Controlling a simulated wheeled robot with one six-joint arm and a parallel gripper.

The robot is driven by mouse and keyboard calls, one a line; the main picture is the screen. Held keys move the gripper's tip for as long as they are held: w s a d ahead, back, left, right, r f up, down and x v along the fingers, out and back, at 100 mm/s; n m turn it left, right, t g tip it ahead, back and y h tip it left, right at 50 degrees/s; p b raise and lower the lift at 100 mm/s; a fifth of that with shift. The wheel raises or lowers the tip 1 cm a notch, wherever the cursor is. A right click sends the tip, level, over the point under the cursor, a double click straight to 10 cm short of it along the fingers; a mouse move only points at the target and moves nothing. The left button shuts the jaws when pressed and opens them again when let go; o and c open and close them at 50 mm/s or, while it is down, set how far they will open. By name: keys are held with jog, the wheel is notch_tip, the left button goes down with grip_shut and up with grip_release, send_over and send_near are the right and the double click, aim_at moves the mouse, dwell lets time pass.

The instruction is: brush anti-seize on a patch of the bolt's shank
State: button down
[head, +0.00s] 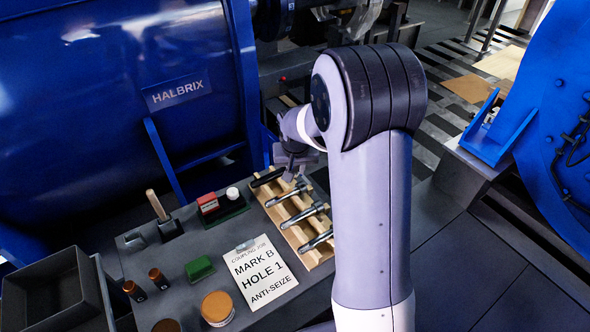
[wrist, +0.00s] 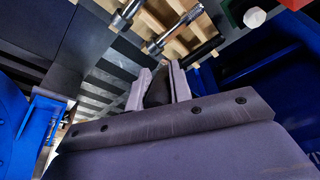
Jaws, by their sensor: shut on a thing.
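My gripper (head: 294,166) is over the far end of the wooden rack (head: 318,258). In the wrist view its two pale fingers (wrist: 160,88) are close together on a dark thing (wrist: 156,90). What this thing is, I cannot tell. Several grey metal bolts lie across the rack, among them a middle one (head: 303,215) and a near one (head: 317,241). A dark bar (head: 267,177) lies at the far end, close to the gripper, and also shows in the wrist view (wrist: 207,48). A wooden-handled tool (head: 156,204) stands in a dark holder at the left. An orange-topped tin (head: 217,307) stands near the front.
A printed card (head: 259,271) reads "Mark B, Hole 1, Anti-seize". A red block (head: 208,203), a green block (head: 200,268) and two small brown-topped bottles (head: 158,278) share the bench. A grey bin (head: 50,297) stands at left. Blue machines flank both sides.

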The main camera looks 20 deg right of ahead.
jog(key=shift+r+p, duration=0.6)
jog(key=shift+r, duration=0.6)
